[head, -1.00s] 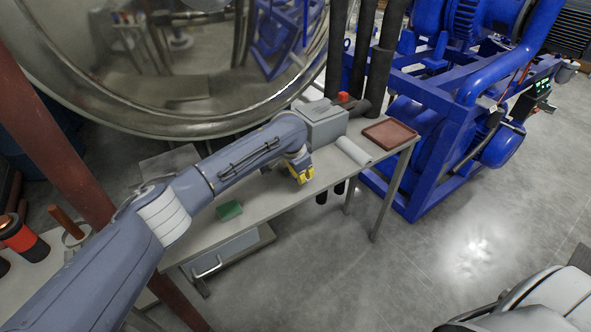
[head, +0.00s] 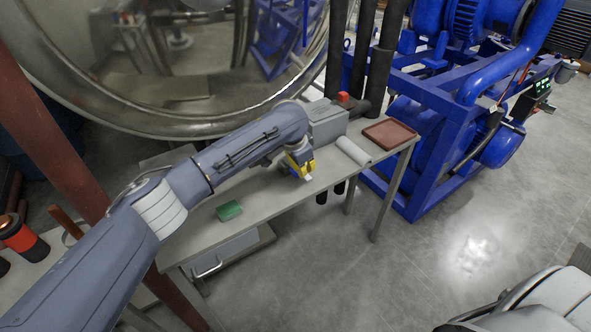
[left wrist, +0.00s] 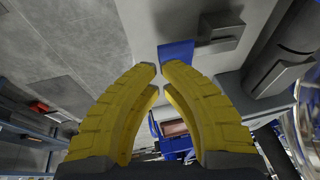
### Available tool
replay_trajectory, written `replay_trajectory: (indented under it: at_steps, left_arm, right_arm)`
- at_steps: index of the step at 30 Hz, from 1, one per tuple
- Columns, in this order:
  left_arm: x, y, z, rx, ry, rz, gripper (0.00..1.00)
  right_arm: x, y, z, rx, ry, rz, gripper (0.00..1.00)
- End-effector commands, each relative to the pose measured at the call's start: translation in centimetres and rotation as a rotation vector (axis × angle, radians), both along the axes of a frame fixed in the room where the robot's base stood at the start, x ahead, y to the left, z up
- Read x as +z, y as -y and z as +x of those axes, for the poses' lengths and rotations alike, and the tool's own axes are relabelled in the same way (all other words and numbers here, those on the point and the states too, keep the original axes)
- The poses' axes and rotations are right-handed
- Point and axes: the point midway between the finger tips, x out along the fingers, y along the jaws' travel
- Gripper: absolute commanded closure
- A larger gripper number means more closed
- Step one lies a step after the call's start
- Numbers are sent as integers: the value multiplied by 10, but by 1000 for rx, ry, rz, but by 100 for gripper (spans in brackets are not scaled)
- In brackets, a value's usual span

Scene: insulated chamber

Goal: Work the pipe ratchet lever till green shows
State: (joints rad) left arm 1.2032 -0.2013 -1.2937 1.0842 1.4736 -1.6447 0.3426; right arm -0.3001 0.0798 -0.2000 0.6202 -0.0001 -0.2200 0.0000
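My left gripper (head: 307,177) hangs over the right part of the grey table (head: 262,205). Its yellow fingers point down toward the front edge. I cannot make out the pipe ratchet lever; the forearm covers part of the table. My right gripper is not in view.
A green block (head: 229,210) lies on the table's left part. A pale roll (head: 353,150) and a reddish-brown tray (head: 389,133) lie at the right end. Dark vertical pipes (head: 378,75) and a large round metal door (head: 170,60) stand behind. A blue machine frame (head: 425,165) is right.

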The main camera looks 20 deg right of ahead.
Motion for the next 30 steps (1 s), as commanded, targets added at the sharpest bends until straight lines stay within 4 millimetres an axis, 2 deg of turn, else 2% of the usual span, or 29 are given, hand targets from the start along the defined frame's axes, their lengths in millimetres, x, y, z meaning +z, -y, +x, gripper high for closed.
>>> replay_trajectory:
  at_steps: [18, 30]
  left_arm:
    - [49, 1, -5, 1, 1, 0, 100]
    - [54, 1, -6, 0, 0, 0, 100]
  right_arm:
    - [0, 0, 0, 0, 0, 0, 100]
    - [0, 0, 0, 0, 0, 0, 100]
